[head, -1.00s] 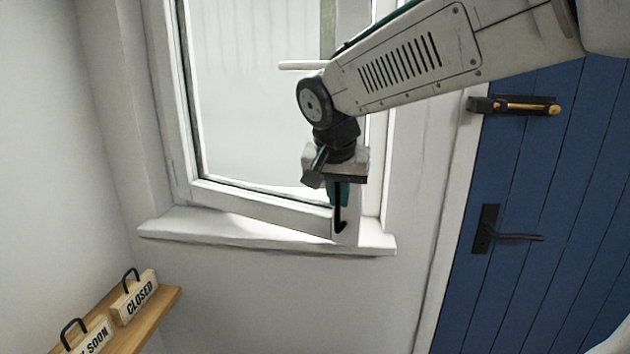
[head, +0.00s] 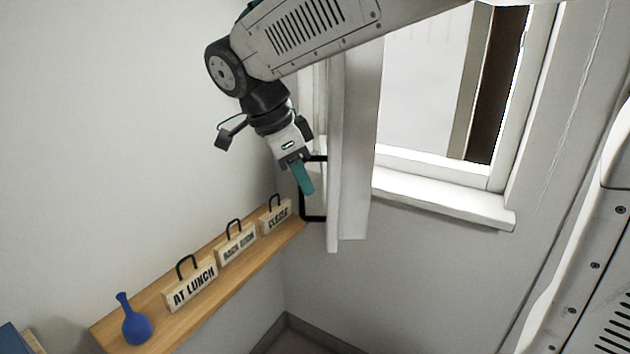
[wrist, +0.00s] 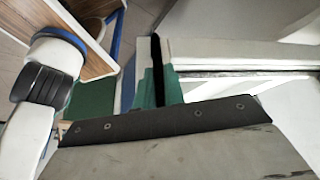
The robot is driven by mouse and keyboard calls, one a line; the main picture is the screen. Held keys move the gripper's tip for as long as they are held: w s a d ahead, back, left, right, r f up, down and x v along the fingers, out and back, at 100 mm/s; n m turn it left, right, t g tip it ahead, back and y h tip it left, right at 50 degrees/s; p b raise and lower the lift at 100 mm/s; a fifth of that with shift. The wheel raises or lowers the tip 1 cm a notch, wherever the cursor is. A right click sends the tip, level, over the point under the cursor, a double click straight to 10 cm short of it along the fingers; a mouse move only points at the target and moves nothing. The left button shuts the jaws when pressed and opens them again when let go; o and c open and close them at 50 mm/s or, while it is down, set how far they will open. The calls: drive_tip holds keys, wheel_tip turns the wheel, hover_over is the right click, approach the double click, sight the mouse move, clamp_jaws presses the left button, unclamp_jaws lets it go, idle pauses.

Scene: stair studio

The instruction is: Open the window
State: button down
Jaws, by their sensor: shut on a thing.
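The white window sash (head: 347,150) stands swung well out from its frame (head: 510,110), seen nearly edge-on in the head view. A black bar handle (head: 312,217) sticks out from its left face. My gripper (head: 306,180) has its teal fingers at the handle's upper part. In the wrist view, my gripper (wrist: 158,88) is shut on the black handle (wrist: 157,60), which runs between the fingers. The sash also shows at the right of the wrist view (wrist: 235,55). The near finger hides part of the handle in the head view.
A wooden shelf (head: 225,290) along the left wall bears AT LUNCH (head: 191,285), BACK SOON (head: 237,246) and CLOSED (head: 276,215) signs and a blue vase (head: 135,322). Its far end is close to the handle. A white sill (head: 440,200) lies below the opening.

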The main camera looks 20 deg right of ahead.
drive_tip(key=shift+w+a, duration=0.35)
drive_tip(key=shift+a, duration=0.45)
drive_tip(key=c, duration=1.5)
unclamp_jaws()
drive_tip(key=v, duration=0.7)
drive_tip(key=shift+a+r, duration=0.15)
drive_tip(key=shift+r, duration=0.25)
